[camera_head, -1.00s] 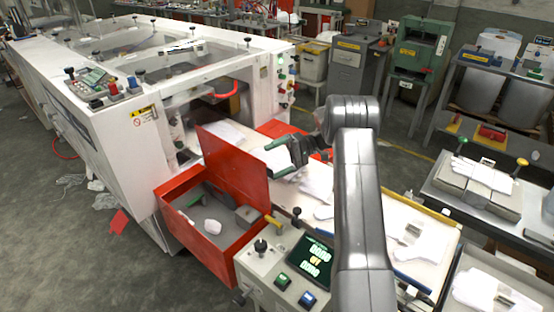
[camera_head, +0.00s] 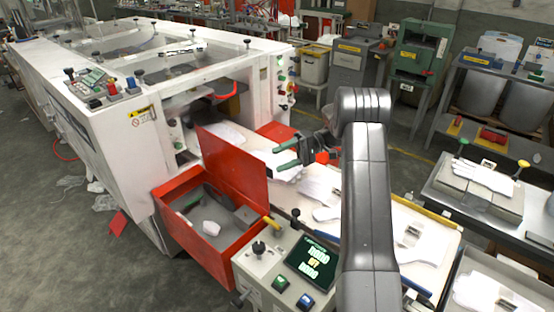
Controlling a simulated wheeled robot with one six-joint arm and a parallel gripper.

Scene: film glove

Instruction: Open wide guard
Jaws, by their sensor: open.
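A red upright guard panel (camera_head: 232,163) stands at the near edge of the white machine's outlet, above an open-topped red bin (camera_head: 222,238). Another red panel (camera_head: 277,132) shows on the far side of the outlet, partly hidden. I cannot tell which one is the wide guard. My gripper (camera_head: 285,154) has green-tipped fingers spread apart, with nothing seen held between them. It is over the pale work surface, right of the upright panel and apart from it. A white glove-like piece (camera_head: 288,174) lies just below the fingers.
A control box with a lit display (camera_head: 313,258) stands in front. White gloves (camera_head: 320,186) lie along the surface on the right, partly behind my arm. Side tables with a glove form (camera_head: 484,178) stand further right.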

